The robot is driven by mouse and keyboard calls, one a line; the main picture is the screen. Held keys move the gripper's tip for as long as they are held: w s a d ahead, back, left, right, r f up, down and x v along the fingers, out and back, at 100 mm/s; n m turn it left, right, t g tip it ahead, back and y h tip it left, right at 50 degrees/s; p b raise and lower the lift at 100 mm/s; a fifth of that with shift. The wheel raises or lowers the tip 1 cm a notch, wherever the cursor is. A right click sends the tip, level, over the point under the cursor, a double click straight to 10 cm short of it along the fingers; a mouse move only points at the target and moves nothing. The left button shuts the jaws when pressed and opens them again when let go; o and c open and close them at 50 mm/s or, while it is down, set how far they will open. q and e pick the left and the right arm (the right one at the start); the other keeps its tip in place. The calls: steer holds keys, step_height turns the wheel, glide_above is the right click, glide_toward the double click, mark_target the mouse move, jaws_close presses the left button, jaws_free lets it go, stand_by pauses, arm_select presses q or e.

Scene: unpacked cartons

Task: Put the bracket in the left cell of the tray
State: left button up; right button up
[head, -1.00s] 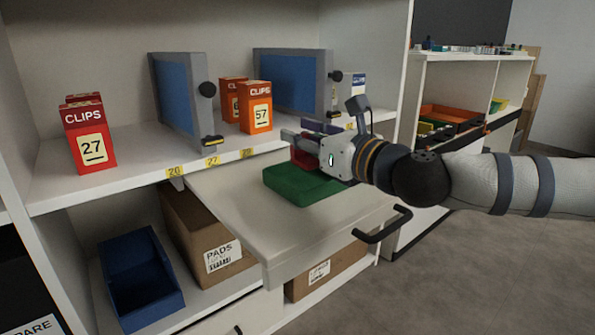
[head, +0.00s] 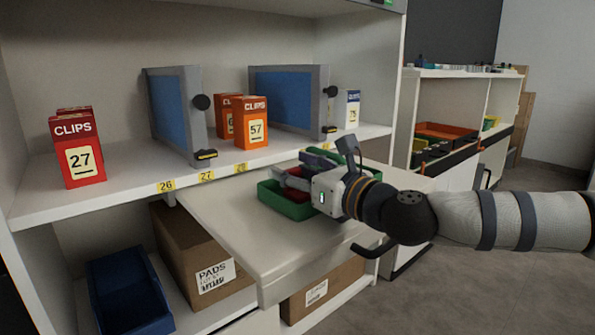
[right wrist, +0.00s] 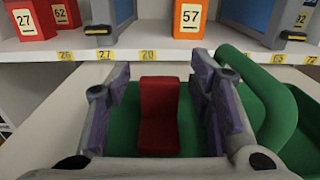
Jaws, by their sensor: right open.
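The bracket (right wrist: 158,115) is a red angled piece in the right wrist view, standing between my right fingers. The tray (right wrist: 274,82) is green with an arched handle-like wall; the bracket is over or in the part left of this arch, with green floor on both sides of it. In the head view the tray (head: 268,199) sits on the pulled-out light board, and the bracket (head: 293,182) is partly hidden by my gripper. My right gripper (right wrist: 160,72) is open around the bracket, with gaps on both sides. I cannot tell whether the bracket touches the floor. My left gripper is out of view.
The light board (head: 225,225) is clear left of the tray. The shelf behind holds orange clip boxes (head: 250,122), a red clip box (head: 77,152) and blue-faced frames (head: 290,97). Below are a blue bin (head: 130,290) and cardboard cartons (head: 190,248).

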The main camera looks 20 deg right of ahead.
steer(key=shift+s+r, duration=0.15)
steer(key=p+v, duration=0.1)
steer(key=v, duration=1)
steer(key=shift+s+d+p, duration=0.1)
steer(key=shift+s+p, duration=0.2)
steer(key=shift+s, duration=0.1)
